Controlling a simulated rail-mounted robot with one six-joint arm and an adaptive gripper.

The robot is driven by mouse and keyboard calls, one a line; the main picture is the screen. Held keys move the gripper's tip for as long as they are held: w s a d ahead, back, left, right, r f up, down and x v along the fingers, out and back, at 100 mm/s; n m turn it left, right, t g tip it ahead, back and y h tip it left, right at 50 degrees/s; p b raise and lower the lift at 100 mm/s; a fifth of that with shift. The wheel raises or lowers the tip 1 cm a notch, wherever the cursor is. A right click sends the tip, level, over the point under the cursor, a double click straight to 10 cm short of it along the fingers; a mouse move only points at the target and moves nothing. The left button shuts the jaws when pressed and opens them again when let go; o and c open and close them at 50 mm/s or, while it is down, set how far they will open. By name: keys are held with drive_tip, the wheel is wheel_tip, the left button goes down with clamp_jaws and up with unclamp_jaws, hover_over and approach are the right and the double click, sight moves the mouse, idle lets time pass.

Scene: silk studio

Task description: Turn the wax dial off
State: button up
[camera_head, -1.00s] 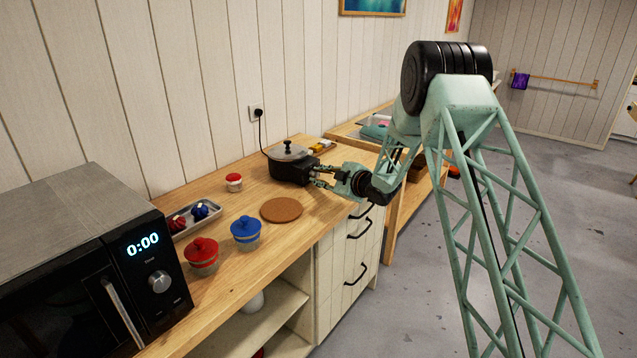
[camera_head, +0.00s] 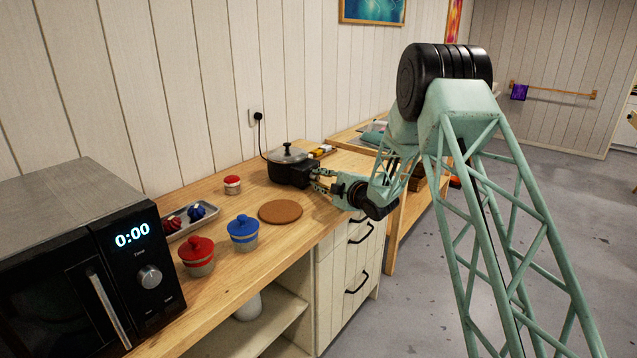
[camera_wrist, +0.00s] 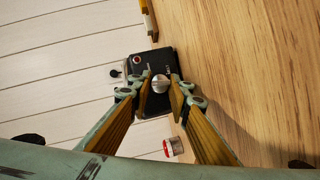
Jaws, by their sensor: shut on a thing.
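The black wax pot (camera_head: 289,174) with a grey lid stands on the wooden counter by the wall, its cord running up to a socket. Its front side faces my gripper (camera_head: 318,182). In the wrist view, the pot's black front panel (camera_wrist: 138,66) has a round silver dial (camera_wrist: 160,84) and a small red-ringed mark near one corner. The fingertips of my gripper (camera_wrist: 159,89) are on either side of the dial, shut on it. In the head view my fingers hide the dial, and its exact setting is too small to read.
A microwave (camera_head: 70,265) fills the left front.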

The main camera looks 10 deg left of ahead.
drive_tip(key=shift+n+t, duration=0.3)
drive_tip(key=shift+n, duration=0.3)
drive_tip(key=o, duration=0.9)
drive_tip(key=shift+c, duration=0.2)
drive_tip(key=shift+r+m+g+p, duration=0.1)
drive_tip(key=shift+m+g+p, duration=0.3)
drive_tip(key=shift+m, duration=0.5)
drive_tip(key=shift+r+m+p, duration=0.1)
drive_tip(key=shift+m+p, duration=0.3)
drive_tip(key=shift+p, duration=0.15)
drive_tip(key=shift+m+g+p, duration=0.3)
drive_tip(key=shift+g+p, duration=0.2)
drive_tip(key=shift+p, duration=0.2)
drive_tip(key=shift+w+d+r+m+g+y+p, duration=0.15)
drive_tip(key=shift+m+g+p, duration=0.55)
drive_tip(key=shift+p, duration=1.9)
drive_tip(key=shift+w+a+f+m+g+y+p, duration=0.25)
drive_tip(key=shift+m+p, duration=0.85)
drive_tip(key=shift+p, duration=1.5)
drive_tip(key=shift+s+d+m+g+y+p, duration=0.15)
drive_tip(key=shift+m+g+p, duration=0.5)
drive_tip(key=shift+p, duration=1.25)
drive_tip(key=shift+w+d+m+g+y+p, duration=0.25)
drive_tip(key=shift+m+p, duration=0.6)
drive_tip(key=shift+p, duration=1.05)
